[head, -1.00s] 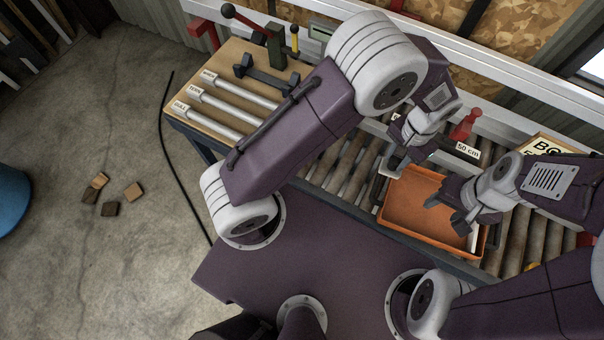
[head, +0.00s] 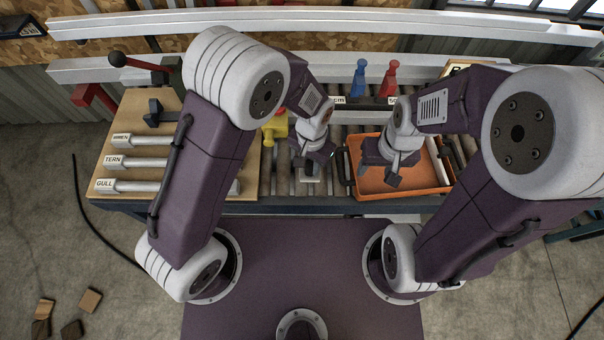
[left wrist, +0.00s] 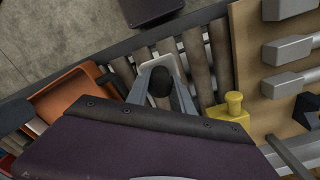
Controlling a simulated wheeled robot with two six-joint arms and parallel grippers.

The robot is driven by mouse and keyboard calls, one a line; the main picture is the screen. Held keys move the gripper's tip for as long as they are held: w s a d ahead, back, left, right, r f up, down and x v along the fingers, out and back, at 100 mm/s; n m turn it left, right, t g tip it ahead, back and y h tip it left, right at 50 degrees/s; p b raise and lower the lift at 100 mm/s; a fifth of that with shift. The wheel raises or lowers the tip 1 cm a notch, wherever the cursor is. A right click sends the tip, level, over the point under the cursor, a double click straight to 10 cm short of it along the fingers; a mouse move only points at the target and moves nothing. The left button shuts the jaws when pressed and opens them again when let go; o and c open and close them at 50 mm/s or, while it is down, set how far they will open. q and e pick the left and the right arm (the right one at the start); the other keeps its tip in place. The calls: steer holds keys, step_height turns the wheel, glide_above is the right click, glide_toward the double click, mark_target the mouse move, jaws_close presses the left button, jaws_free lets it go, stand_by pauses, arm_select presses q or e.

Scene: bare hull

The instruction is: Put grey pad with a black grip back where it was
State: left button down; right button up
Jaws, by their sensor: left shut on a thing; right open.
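The grey pad (left wrist: 172,57) with a black grip (left wrist: 159,82) shows between the fingers of my left gripper (left wrist: 160,92) in the left wrist view. My left gripper is shut on the black grip. In the head view my left gripper (head: 312,165) is over the rollers, left of the orange tray (head: 437,181), and the pad (head: 308,178) shows as a small pale patch under it. I cannot tell whether the pad touches the rollers. My right gripper (head: 390,173) is open and empty over the tray's left part.
A roller conveyor (head: 268,182) runs under the tray. A yellow block (head: 275,127) stands left of my left gripper. A wooden board (head: 118,130) holds labelled rods at the left. Blue (head: 359,80) and red (head: 389,80) markers stand on the back rail.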

mark_target(303, 174)
arm_select(q)
steer(key=shift+s+a+f, duration=0.2)
steer(key=shift+a+f, duration=0.15)
steer(key=shift+a, duration=0.15)
steer(key=shift+s+a+f, duration=0.15)
steer(key=shift+a+f, duration=0.2)
steer(key=shift+a, duration=0.1)
steer(key=shift+a+f, duration=0.1)
steer(key=shift+f, duration=0.25)
step_height(303, 174, down, 3)
steer(key=shift+r+p, duration=0.1)
steer(key=shift+p, duration=0.25)
steer(key=shift+f, duration=0.3)
steer(key=c, duration=1.5)
jaws_free()
steer(key=shift+f, duration=0.15)
steer(key=o, duration=0.4)
